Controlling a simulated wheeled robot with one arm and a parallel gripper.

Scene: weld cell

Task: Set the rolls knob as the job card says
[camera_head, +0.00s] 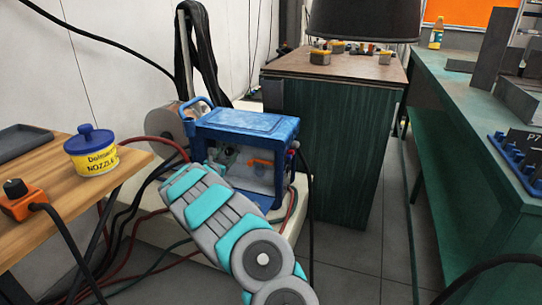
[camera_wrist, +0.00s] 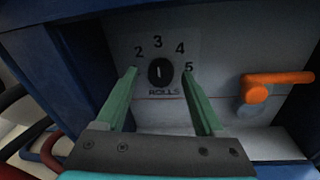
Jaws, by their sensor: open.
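The rolls knob (camera_wrist: 161,72) is a dark round knob on a grey panel in the wrist view, with a short white mark that stands about upright, toward the 3. The numbers 2, 3, 4 and 5 show around it, and "ROLLS" is printed below. My gripper (camera_wrist: 160,75) is open, its green fingers to the left and right of the knob; I cannot tell whether they touch it. In the head view the panel lies inside the blue wire feeder (camera_head: 248,123), and my arm hides the knob. I see no readable job card.
An orange lever (camera_wrist: 277,82) is right of the knob in the wrist view. The feeder's blue side walls border the space. A yellow nozzle tub (camera_head: 92,154) stands on the wooden table (camera_head: 60,185) at left. Hoses and cables run beside the feeder.

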